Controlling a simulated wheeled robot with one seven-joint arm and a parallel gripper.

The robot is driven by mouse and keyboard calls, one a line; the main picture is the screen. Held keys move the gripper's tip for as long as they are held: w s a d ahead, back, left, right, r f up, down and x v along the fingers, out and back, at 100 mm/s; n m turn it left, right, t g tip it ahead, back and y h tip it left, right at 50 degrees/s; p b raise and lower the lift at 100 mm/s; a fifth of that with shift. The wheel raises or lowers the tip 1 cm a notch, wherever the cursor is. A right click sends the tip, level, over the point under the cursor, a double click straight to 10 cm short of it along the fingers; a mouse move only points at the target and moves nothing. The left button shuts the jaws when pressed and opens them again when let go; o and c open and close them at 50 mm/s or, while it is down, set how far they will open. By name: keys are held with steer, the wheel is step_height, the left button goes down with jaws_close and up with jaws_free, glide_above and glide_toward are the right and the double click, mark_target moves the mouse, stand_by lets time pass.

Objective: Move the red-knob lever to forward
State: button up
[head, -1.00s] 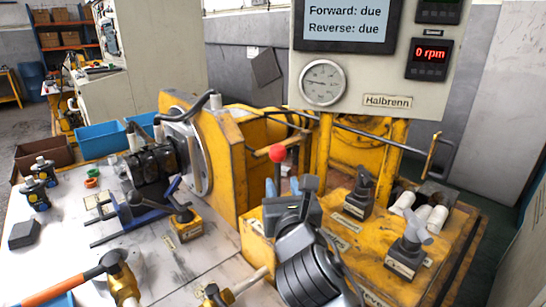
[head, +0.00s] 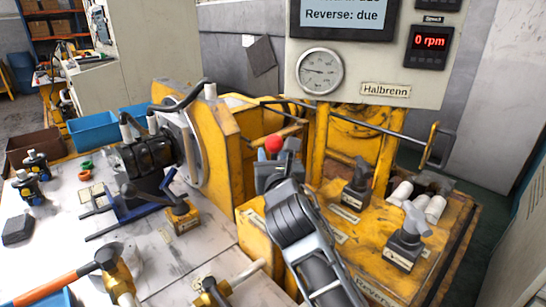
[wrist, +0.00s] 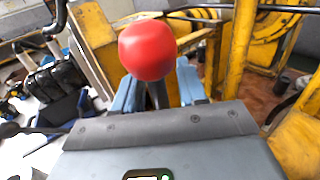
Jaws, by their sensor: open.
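The red-knob lever shows its red knob (head: 274,144) just beyond my gripper (head: 279,168) in the head view. Its shaft is mostly hidden there by my gripper. In the wrist view the red knob (wrist: 147,49) is large and close, with part of the dark shaft below it. My gripper (wrist: 158,90) is open, with one blue-grey finger on each side of the shaft. I cannot tell whether either finger touches it. The screen (head: 344,14) reads "Reverse: due"; its upper line is cut off.
Other levers, a grey one (head: 357,185) and another (head: 407,238), stand on the yellow bench to the right. A yellow frame and a bent rail (head: 385,131) rise behind. A pump (head: 150,155) and clamp handle (head: 150,195) are left. The speed display (head: 430,42) reads 0 rpm.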

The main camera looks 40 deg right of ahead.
steer(key=shift+c, duration=0.4)
jaws_close()
